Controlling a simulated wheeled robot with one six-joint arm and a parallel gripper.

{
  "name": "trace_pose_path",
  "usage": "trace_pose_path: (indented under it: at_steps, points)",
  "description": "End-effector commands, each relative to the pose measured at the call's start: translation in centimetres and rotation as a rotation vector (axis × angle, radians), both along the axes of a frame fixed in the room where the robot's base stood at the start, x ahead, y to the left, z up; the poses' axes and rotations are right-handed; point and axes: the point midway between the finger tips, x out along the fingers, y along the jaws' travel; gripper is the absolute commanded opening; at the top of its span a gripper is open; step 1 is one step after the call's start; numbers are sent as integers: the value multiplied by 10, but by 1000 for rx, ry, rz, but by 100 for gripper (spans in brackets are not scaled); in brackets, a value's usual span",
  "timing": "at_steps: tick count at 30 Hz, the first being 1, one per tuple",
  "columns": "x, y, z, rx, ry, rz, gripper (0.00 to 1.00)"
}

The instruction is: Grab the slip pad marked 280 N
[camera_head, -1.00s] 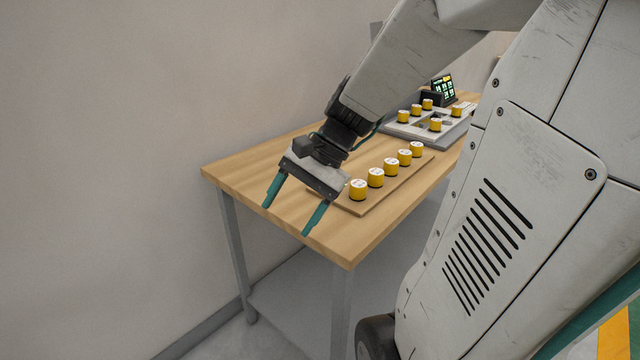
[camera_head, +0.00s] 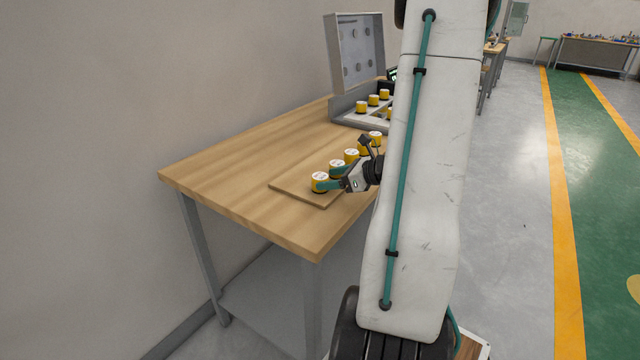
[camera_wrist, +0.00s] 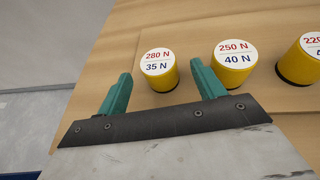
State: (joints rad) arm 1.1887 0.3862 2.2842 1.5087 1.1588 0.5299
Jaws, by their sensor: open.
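The slip pad marked 280 N (camera_wrist: 158,69) is a short yellow cylinder with a white top, also reading 35 N, and a dark base. In the wrist view it stands upright between the tips of my open gripper (camera_wrist: 161,70), with a small gap at each side. In the head view it appears to be the nearest pad (camera_head: 320,182) of the row, with my gripper (camera_head: 330,182) reaching in from the right. The pad marked 250 N (camera_wrist: 235,63) stands just right of my right finger. My arm hides part of the row.
The pads stand on a thin wooden board (camera_head: 290,187) on the wooden table (camera_head: 225,180). A third pad (camera_wrist: 302,60) is cut off at right in the wrist view. A grey case with a raised lid (camera_head: 357,55) stands farther back, holding more yellow pads. The table's left part is clear.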

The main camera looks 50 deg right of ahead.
Motion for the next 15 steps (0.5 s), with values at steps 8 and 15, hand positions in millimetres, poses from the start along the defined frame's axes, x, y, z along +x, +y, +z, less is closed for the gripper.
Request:
trace_pose_path:
  at_steps: [8, 15]
  points:
    - [32, 8, -17, -2, 0, 4, 68]
    - [34, 9, -18, -2, -1, 2, 68]
